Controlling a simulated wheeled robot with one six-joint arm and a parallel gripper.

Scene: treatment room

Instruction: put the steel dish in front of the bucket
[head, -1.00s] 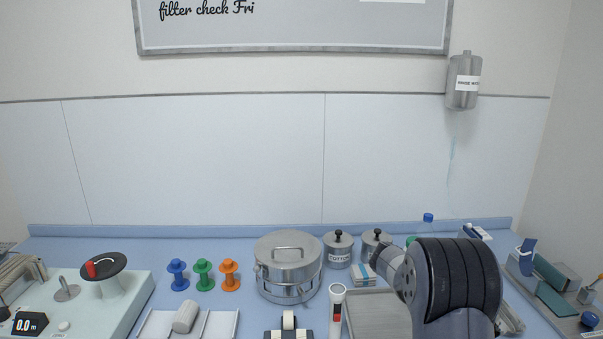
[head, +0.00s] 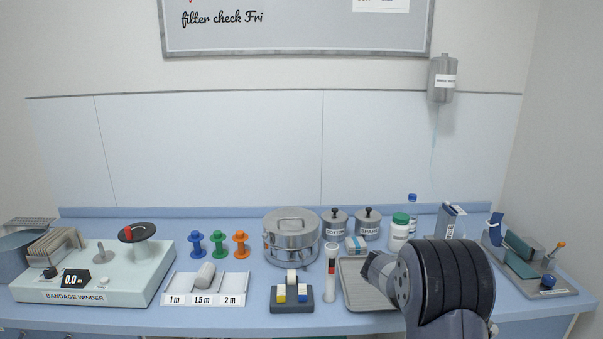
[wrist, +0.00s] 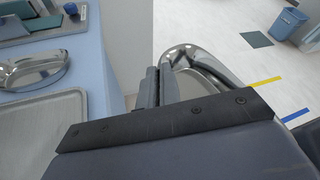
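In the wrist view my gripper (wrist: 158,88) has its dark finger pads close together on the near wall of a shiny steel dish (wrist: 208,66). The dish hangs beyond the bench's edge, over the floor, and part of it is hidden by the gripper. A blue-grey bucket-like bin (wrist: 287,24) with a pale mark stands on the floor at the upper right, well apart from the dish. A second steel dish (wrist: 33,70) lies on the bench at the left. In the head view my arm covers the lower right, and the gripper is out of sight.
The blue bench (head: 220,318) carries a bandage winder (head: 100,275), a steel drum (head: 291,238), a grey tray (head: 360,300) and several small items. The tray also shows in the wrist view (wrist: 50,128). Yellow and blue stripes mark the mostly clear floor (wrist: 235,50).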

